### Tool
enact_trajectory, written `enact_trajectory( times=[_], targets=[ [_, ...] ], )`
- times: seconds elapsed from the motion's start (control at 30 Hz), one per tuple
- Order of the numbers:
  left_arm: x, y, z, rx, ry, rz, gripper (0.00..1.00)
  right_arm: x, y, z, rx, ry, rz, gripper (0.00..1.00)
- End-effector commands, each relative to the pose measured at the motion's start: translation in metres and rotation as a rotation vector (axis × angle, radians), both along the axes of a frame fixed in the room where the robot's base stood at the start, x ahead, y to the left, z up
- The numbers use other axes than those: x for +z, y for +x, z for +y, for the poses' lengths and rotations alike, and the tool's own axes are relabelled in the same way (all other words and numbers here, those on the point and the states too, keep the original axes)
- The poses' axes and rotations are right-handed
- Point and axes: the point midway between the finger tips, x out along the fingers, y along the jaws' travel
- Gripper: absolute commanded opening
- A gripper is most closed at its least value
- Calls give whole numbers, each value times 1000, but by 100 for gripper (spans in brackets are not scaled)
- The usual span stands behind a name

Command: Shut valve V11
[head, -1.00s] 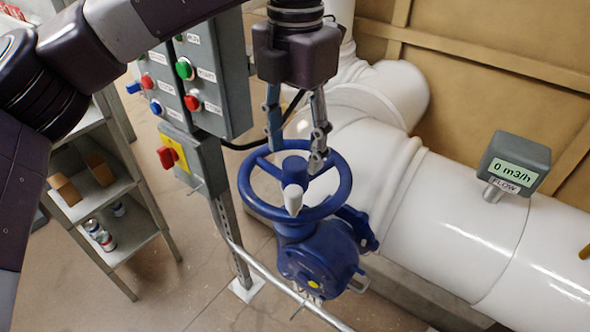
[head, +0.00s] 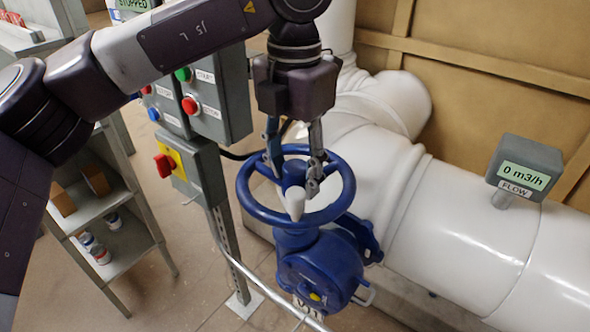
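The valve has a blue handwheel (head: 345,190) with a central hub and a pale knob (head: 295,205) on its near side. Its blue gearbox body (head: 320,270) carries a yellow mark. A white label (head: 308,309) below is partly hidden by a rail; it starts "V1" and the rest is hard to read. My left gripper (head: 293,178) points down at the wheel from above, its two fingers apart on either side of the hub, inside the rim. I cannot tell whether they touch the hub or spokes. My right gripper is out of view.
A flow meter (head: 524,172) on the white pipe (head: 460,230) reads 0 m3/h. Grey control boxes (head: 215,95) with coloured buttons and a red switch (head: 164,165) stand left of the wheel. A metal rail (head: 260,292) runs below. Shelves (head: 125,245) stand at the left.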

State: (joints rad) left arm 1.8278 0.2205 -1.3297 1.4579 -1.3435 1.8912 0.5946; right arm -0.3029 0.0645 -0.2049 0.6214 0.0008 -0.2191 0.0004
Motion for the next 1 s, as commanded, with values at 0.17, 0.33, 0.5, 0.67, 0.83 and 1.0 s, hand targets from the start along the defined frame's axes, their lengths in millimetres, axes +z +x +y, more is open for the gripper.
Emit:
enact_trajectory(
  times=[0.17,0.33,0.5,0.67,0.83,1.0],
  targets=[
    [-2,-2,-3,-6,-5,5,16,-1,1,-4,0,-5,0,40],
    [-1,-3,-3,-38,-5,6,13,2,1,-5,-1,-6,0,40],
    [1,-4,-4,-247,-9,9,13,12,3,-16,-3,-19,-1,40],
    [0,-4,-4,-470,-9,10,13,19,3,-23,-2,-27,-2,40],
    [-2,-4,-4,-660,-9,9,12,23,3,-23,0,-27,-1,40],
    [-3,-4,-4,-747,-8,9,11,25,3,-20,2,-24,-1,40]
  ],
)
